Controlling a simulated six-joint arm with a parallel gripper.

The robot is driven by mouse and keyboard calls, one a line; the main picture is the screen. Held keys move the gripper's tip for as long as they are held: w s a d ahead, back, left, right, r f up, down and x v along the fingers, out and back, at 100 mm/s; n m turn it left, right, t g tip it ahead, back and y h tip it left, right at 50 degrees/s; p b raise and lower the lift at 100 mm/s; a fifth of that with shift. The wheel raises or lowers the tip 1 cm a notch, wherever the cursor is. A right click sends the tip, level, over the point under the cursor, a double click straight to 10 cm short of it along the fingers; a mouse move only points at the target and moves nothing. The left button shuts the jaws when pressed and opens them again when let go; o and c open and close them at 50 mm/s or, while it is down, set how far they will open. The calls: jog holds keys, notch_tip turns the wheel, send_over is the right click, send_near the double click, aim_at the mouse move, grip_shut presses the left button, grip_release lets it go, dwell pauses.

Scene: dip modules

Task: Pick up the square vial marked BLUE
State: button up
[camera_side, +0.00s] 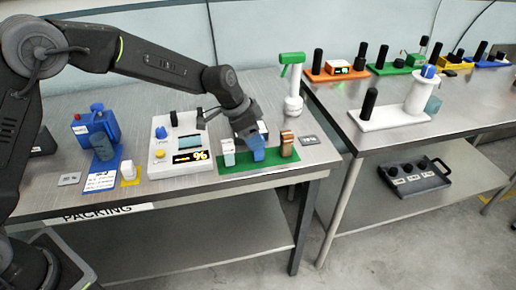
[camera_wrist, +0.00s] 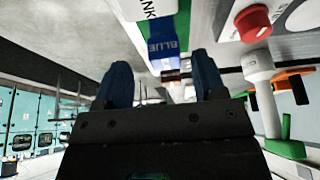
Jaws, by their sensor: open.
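The blue square vial (camera_side: 259,154) stands on a green strip (camera_side: 205,184) near the front edge of the packing table, between a white vial (camera_side: 228,156) and a copper-brown vial (camera_side: 287,150).
A white and green spray bottle (camera_side: 292,85) stands behind, right. A blue container (camera_side: 97,125) is further left. A second table (camera_side: 430,118) with coloured stands is at right.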

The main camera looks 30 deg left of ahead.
aim_at(258, 156)
jog(key=x, duration=0.5)
jog(key=shift+w+r, duration=0.1)
jog(key=shift+w, duration=0.2)
jog(key=shift+c, duration=0.3)
jog(key=c, duration=1)
jog(key=shift+o, duration=0.2)
jog(key=shift+r, duration=0.1)
